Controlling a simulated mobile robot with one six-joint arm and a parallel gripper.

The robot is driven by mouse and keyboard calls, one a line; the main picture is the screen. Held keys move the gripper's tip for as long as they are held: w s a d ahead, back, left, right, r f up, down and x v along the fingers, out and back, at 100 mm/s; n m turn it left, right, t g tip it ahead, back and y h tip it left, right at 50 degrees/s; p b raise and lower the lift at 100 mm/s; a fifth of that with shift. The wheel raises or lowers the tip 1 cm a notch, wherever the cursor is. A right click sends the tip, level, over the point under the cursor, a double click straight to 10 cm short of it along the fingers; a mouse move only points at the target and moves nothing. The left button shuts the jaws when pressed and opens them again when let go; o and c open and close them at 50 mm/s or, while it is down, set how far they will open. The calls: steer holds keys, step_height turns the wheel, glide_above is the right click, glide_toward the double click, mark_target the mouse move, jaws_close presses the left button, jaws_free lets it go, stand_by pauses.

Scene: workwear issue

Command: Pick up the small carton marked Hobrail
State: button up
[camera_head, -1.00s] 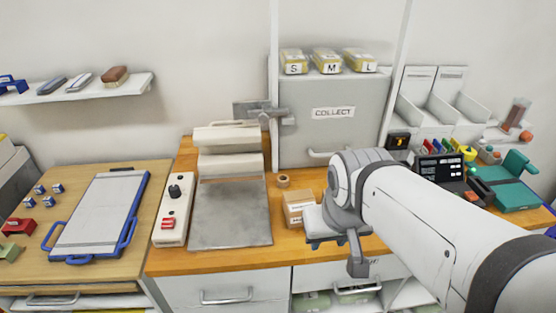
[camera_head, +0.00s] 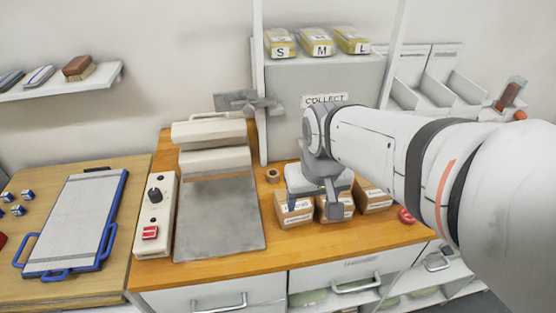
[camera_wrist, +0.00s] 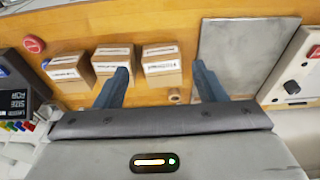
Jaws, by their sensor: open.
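Three small brown cartons with white labels stand in a row on the wooden counter: a left one (camera_head: 294,212), a middle one (camera_head: 342,209) and a right one (camera_head: 373,197). The label print is too small and blurred to tell which is Hobrail. My gripper (camera_head: 313,203) is open and empty, pointing down in front of the left and middle cartons and partly hiding them. In the wrist view, the left carton shows as the rightmost (camera_wrist: 162,68), between the lines of my two fingers (camera_wrist: 160,74). The middle carton (camera_wrist: 113,66) is partly behind one finger.
A roll of tape (camera_head: 272,176) sits left of the cartons, and a red round object (camera_head: 406,216) right of them. A grey plate with a press (camera_head: 218,220) and a control box (camera_head: 156,220) stand further left. A COLLECT cabinet (camera_head: 290,105) rises behind.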

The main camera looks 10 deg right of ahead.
mark_target(303, 214)
steer(key=o, duration=0.6)
steer(key=w+f+g, duration=0.1)
steer(key=w+f, duration=0.2)
steer(key=w, duration=0.1)
steer(key=w+f, duration=0.3)
steer(key=w, duration=0.1)
steer(key=w+f+g, duration=0.1)
steer(key=w+f, duration=0.3)
steer(key=shift+w+a+n+g+b, duration=0.15)
steer(key=shift+w+n+g+b, duration=0.15)
steer(key=shift+n+b, duration=0.1)
steer(key=shift+w+f+p, duration=0.2)
steer(key=shift+f+p, duration=0.15)
steer(key=shift+f, duration=1.7)
steer(key=shift+w+f+p, duration=0.15)
steer(key=shift+f+p, duration=0.15)
steer(key=shift+f, duration=1.7)
